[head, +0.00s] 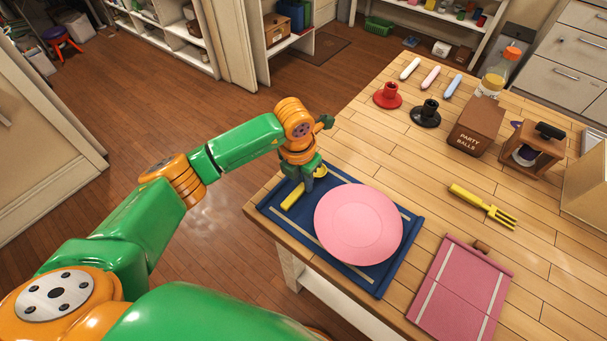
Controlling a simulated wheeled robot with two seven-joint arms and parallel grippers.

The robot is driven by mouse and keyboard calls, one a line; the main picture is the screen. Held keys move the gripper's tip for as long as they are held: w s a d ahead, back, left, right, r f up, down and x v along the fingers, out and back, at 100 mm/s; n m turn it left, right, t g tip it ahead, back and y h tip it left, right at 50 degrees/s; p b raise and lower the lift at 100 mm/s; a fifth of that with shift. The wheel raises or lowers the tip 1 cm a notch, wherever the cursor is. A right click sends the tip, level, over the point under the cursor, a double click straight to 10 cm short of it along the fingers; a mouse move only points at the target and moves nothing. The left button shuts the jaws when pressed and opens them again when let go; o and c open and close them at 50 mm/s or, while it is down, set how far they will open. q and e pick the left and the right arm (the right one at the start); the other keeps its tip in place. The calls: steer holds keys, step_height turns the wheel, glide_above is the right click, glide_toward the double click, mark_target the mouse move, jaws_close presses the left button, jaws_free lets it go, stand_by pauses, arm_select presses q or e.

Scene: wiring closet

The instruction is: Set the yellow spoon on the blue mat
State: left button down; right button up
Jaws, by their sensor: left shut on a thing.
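The blue mat (376,277) lies on the near left part of the wooden table, with a pink plate (358,224) on it. My left gripper (310,182) points down at the mat's left side, beside the plate, and is shut on the yellow spoon (292,197). The spoon's handle reaches toward the lower left and part of its bowl shows behind the fingers. The gripper hides the middle of the spoon. I cannot tell whether the spoon touches the mat or is just above it. My right gripper is not in view.
A yellow fork (483,206) lies right of the plate, and a pink mat (460,289) lies near the front. The table's left edge is close to the spoon.

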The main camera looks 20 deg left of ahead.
mark_target(300, 189)
arm_select(q)
steer(key=shift+f+b, duration=0.25)
steer(key=shift+b, duration=0.05)
steer(key=c, duration=0.7)
jaws_free()
steer(key=shift+c, duration=0.2)
steer(key=shift+r, duration=0.1)
steer(key=shift+r+p, duration=0.3)
steer(key=shift+p, duration=0.1)
steer(key=shift+r+b, duration=0.3)
steer(key=shift+r, duration=0.05)
step_height(300, 189, up, 11)
steer(key=s+b, duration=0.1)
steer(key=b, duration=0.1)
steer(key=shift+s+a, duration=0.2)
steer(key=shift+a, duration=0.05)
